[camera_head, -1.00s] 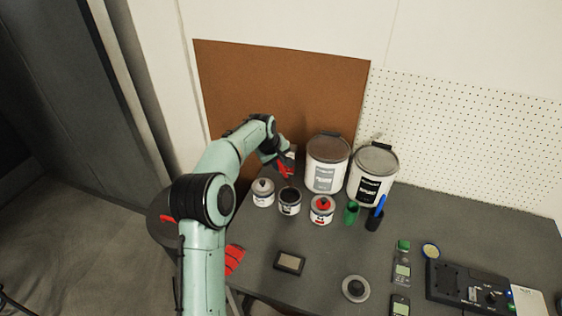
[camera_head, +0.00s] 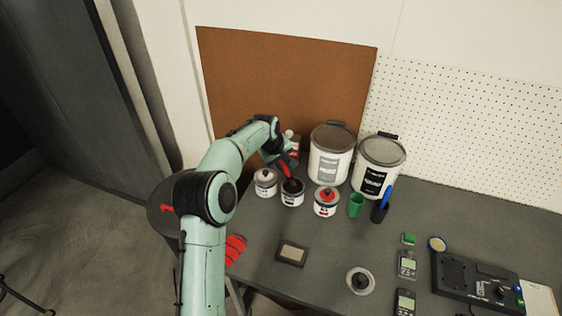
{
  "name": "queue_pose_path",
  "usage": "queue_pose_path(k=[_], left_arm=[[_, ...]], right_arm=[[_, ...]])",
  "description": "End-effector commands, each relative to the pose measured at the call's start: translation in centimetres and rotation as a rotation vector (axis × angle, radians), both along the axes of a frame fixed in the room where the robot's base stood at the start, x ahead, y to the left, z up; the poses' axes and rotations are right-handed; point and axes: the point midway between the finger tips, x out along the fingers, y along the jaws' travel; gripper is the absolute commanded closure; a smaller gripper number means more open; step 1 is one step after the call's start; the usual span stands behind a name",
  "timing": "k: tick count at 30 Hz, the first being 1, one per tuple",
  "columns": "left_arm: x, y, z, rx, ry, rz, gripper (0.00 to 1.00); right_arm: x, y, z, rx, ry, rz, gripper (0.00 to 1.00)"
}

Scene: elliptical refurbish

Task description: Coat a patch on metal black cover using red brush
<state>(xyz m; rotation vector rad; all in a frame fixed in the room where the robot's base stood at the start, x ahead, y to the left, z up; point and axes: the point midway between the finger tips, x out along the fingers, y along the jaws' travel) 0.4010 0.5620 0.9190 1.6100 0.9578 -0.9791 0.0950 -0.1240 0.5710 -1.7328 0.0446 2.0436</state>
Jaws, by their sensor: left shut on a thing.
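My left gripper (camera_head: 280,160) is shut on the red brush (camera_head: 287,169) above a small open can (camera_head: 292,196) with black contents. The brush points down, and its dark bristle end is at the can's mouth; how deep it reaches I cannot tell. A small dark rectangular piece with a paler centre (camera_head: 292,252) lies flat on the table in front of the cans; it may be the metal black cover. My right gripper is not in view.
Beside the black can stand a can with a grey knob (camera_head: 265,183) and a can with a red top (camera_head: 326,202). Two large white buckets (camera_head: 331,155) stand behind. A green cup (camera_head: 356,205) and a round lid (camera_head: 361,281) are to the right.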

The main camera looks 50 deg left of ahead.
Motion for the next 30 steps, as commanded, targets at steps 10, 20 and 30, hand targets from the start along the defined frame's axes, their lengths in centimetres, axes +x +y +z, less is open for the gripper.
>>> queue_pose_path(k=[10, 20, 30], left_arm=[[0.0, -0.01, -0.11, 0.0, 0.0, 0.0, 1.0], [0.0, -0.02, -0.54, 0.0, 0.0, 0.0, 1.0], [-0.01, -0.01, -0.96, -0.001, 0.001, 0.0, 1.0]], right_arm=[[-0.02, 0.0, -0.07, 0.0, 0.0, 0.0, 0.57], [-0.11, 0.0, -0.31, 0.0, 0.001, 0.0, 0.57], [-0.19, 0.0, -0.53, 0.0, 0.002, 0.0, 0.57]])
